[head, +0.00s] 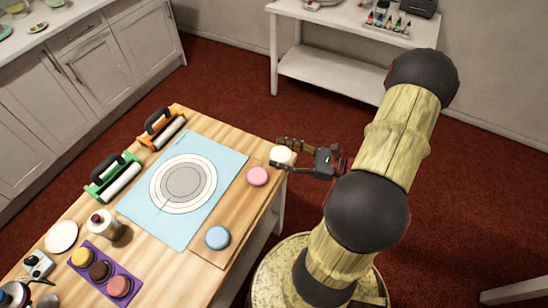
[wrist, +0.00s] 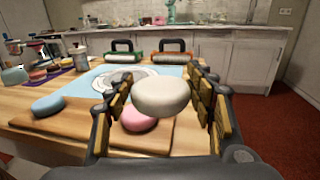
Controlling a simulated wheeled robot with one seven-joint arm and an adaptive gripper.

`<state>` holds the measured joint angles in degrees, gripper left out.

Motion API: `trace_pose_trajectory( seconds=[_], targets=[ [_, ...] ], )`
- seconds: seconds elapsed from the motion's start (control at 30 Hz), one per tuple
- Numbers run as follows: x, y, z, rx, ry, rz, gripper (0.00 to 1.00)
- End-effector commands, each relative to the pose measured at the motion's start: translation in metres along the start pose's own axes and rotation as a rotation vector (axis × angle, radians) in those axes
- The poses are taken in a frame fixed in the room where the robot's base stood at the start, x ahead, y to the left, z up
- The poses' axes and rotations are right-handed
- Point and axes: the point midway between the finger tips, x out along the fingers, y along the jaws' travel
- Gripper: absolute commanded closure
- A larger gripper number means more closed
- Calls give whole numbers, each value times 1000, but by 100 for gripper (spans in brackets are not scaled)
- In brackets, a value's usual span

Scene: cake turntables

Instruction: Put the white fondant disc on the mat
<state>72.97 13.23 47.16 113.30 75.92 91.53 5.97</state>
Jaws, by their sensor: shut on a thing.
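The white fondant disc (head: 280,155) is held between the fingers of my gripper (head: 296,157), above the right edge of the wooden table. In the wrist view the white disc (wrist: 161,95) sits between both fingers, raised and apart from the board below. The light blue mat (head: 141,207) with white and grey rings lies on the table, to the left of my gripper. Nothing stands on its rings. In the wrist view the mat (wrist: 84,88) is partly hidden behind the fingers and the disc.
A pink disc (head: 258,176) and a blue disc (head: 217,237) rest on a wooden board (head: 236,215) beside the mat. Orange (head: 163,127) and green (head: 113,176) rolling pins lie beyond the mat. A shaker (head: 103,222) and purple tray (head: 88,266) stand at the table's left.

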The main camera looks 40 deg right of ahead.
Motion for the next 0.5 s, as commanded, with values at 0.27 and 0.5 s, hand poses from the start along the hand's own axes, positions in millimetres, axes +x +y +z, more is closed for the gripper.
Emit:
trace_pose_trajectory(
  seconds=[0.27, 0.5],
  targets=[
    [22, -41, -46, 1, -1, 1, 74],
    [29, -53, -59, 0, -1, -1, 74]
  ],
)
